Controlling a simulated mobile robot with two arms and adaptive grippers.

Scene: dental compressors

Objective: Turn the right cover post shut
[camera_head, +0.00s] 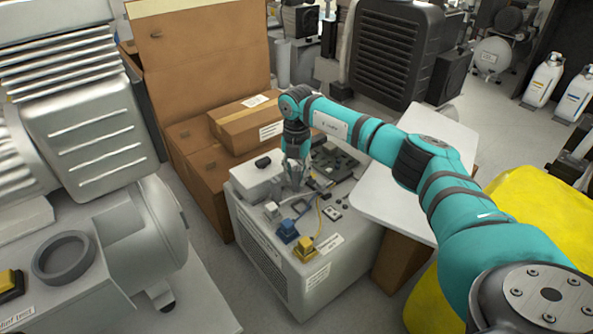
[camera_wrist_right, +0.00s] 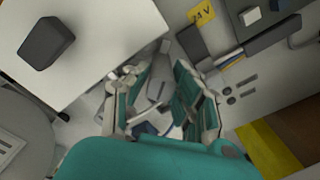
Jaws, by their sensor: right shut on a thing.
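My right gripper (camera_head: 294,176) points down over the top of the grey cabinet (camera_head: 325,265), beside the white cover box (camera_head: 255,178). In the right wrist view the fingers (camera_wrist_right: 160,97) stand on either side of a grey piece (camera_wrist_right: 160,82) next to the white box's edge. The gripper is shut on this piece, which seems to be the right cover post. The fingers hide much of it, so its turn angle cannot be told. The white box carries a black knob (camera_head: 262,162), which also shows in the right wrist view (camera_wrist_right: 46,42). My left gripper is not in view.
Blue (camera_head: 287,231) and yellow (camera_head: 304,249) connectors stand at the cabinet's front edge. A dark open electrical unit (camera_head: 335,162) lies behind the gripper. Cardboard boxes (camera_head: 205,150) stand behind left; a white panel (camera_head: 420,185) is close under my right arm.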

